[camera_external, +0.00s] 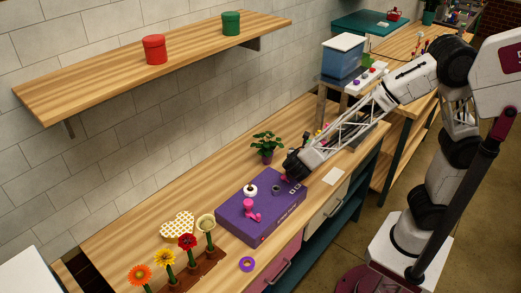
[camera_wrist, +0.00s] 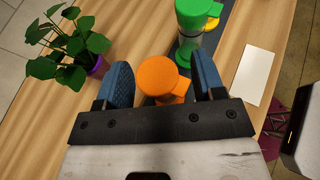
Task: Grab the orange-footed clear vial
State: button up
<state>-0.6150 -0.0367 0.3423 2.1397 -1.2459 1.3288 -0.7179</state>
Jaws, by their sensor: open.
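My gripper (camera_wrist: 160,82) has its two blue-padded fingers apart in the wrist view. An orange round piece (camera_wrist: 158,75) lies between them, with a second orange part at its lower right. I cannot tell whether the fingers touch it, and no clear body shows there. Just beyond it stands a clear vial with green ends (camera_wrist: 190,38), a yellow part beside it. In the external view my gripper (camera_external: 297,165) is low over the wooden counter, by the far right end of the purple box; the orange piece is not clearly visible there.
A potted plant (camera_wrist: 68,42) stands close to the left finger. A white card (camera_wrist: 253,72) lies at right. In the external view, the purple box (camera_external: 240,222) carries small pink and white pieces; several flowers stand at the front, and a blue bin (camera_external: 342,62) is behind.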

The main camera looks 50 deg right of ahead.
grip_shut()
dwell(0.3)
jog(key=shift+r, duration=0.55)
notch_tip(320, 180, up, 3)
jog(key=shift+s+f, duration=0.15)
jog(key=shift+f, duration=0.05)
jog(key=s+d, duration=0.2)
jog(key=s, duration=0.5)
jog(key=s+d+r, duration=0.1)
jog(key=s+d, duration=0.2)
jog(key=s, duration=0.5)
jog(key=shift+r, duration=0.15)
jog(key=shift+w, duration=0.1)
